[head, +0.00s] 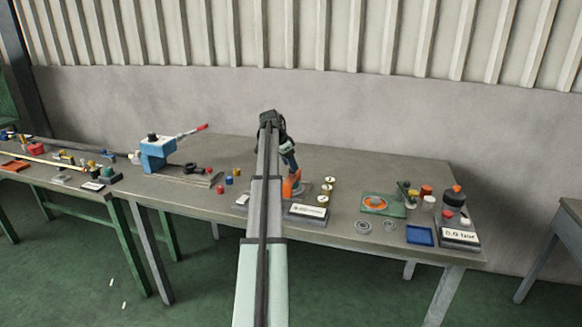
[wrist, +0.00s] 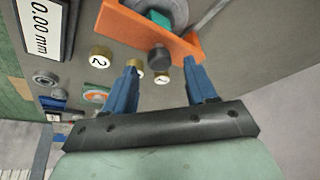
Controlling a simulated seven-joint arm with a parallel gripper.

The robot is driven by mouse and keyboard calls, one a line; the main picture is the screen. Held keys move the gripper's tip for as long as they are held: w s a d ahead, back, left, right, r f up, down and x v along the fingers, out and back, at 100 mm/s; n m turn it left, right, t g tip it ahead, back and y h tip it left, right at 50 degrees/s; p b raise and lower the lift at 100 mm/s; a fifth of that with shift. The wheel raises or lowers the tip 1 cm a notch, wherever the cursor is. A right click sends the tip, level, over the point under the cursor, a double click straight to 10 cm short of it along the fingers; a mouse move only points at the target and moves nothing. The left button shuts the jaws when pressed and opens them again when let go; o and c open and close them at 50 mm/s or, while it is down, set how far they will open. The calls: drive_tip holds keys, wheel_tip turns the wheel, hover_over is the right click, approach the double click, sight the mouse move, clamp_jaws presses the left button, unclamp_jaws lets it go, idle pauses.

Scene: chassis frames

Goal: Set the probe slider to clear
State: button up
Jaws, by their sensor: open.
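My gripper (wrist: 164,70) is open with its two blue fingers apart; it also shows in the head view (head: 289,163), above the orange gauge frame (head: 291,187). In the wrist view the orange frame (wrist: 138,26) lies beyond the fingertips, with a teal block (wrist: 158,18) and a grey round disc (wrist: 172,8) at it. A dark round knob (wrist: 158,57) shows at the frame's near edge, between the fingers' lines. Nothing is seen held. I cannot tell which part is the probe slider or its setting. A display plate (wrist: 47,28) reads 0.00 mm.
Brass numbered pieces (head: 325,190) stand right of the gauge; one marked 2 (wrist: 101,57) is near my left finger. A green plate with an orange ring (head: 375,202), a blue tray (head: 420,236) and a blue lever device (head: 157,152) share the bench.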

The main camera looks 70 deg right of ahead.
drive_tip(key=shift+x, duration=1)
drive_tip(key=shift+c, duration=0.2)
clamp_jaws()
drive_tip(key=shift+w, duration=0.1)
